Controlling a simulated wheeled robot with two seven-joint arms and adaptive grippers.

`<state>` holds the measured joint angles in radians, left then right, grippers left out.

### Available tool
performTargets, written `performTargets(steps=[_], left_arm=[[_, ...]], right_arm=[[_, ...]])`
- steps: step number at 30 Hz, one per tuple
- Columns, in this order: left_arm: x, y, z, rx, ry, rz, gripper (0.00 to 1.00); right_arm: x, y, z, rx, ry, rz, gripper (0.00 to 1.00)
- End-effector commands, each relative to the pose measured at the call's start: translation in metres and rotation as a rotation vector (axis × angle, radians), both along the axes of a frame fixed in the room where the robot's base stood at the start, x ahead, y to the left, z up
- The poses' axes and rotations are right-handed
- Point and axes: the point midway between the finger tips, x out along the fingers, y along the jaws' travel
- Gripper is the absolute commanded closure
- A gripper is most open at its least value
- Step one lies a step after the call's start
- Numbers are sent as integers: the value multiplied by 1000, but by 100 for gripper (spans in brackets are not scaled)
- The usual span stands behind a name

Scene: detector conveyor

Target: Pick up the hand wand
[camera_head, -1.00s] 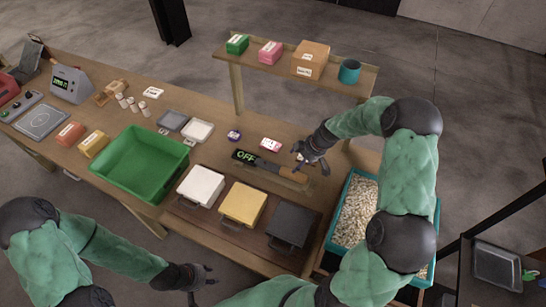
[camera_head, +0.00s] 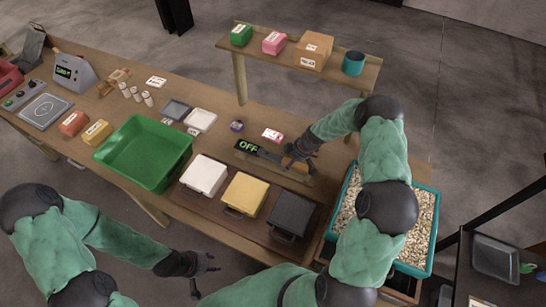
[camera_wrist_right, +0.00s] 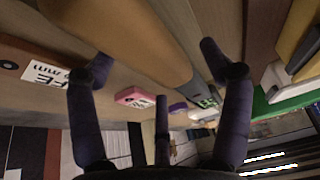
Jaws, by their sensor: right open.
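The hand wand has a dark head with a lit "OFF" display (camera_head: 247,146) and a brown handle. It lies on the wooden table in the head view, and its brown handle (camera_wrist_right: 135,30) runs through the right wrist view. My right gripper (camera_head: 298,163) is over the handle end and covers part of it. In the right wrist view my right gripper (camera_wrist_right: 156,58) is open, its fingers spread on either side of the handle; contact is unclear. My left gripper (camera_head: 203,275) is open and empty in front of the table.
White, yellow and dark boxes (camera_head: 245,195) stand in front of the wand. A green tub (camera_head: 165,178) is to the left, and a teal bin of pale pieces (camera_head: 423,245) to the right. A pink item (camera_head: 272,134) lies behind; the raised shelf (camera_head: 345,73) stands further back.

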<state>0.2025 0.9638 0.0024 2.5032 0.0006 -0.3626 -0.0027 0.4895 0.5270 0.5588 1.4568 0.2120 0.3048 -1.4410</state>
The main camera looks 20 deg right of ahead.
Motion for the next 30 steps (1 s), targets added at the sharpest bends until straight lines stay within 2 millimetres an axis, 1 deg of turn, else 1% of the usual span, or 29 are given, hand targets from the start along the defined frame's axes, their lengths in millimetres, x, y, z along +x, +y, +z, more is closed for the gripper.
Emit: performTargets(steps=[8, 9, 11, 12, 14, 15, 16, 17, 25, 30], left_arm=[[0, 0, 0, 0, 0, 0, 60], [0, 0, 0, 0, 0, 0, 60], [0, 0, 0, 0, 0, 0, 60], [0, 0, 0, 0, 0, 0, 60], [0, 0, 0, 0, 0, 0, 60], [0, 0, 0, 0, 0, 0, 60], [0, 0, 0, 0, 0, 0, 60], [0, 0, 0, 0, 0, 0, 60], [0, 0, 0, 0, 0, 0, 60], [0, 0, -1, 0, 0, 0, 60]], right_arm=[[1, 1, -3, -1, -1, 1, 21], [1, 0, -3, -1, -1, 1, 27], [1, 1, -3, -1, -1, 1, 44], [1, 1, -3, -1, -1, 1, 55], [1, 1, -2, -1, -1, 0, 72], [1, 0, -3, -1, -1, 0, 83], [1, 0, -2, -1, -1, 0, 92], [1, 1, -3, 0, 0, 0, 96], [1, 0, -1, -1, -2, -1, 96], [2, 0, 6, -2, -4, -1, 96]])
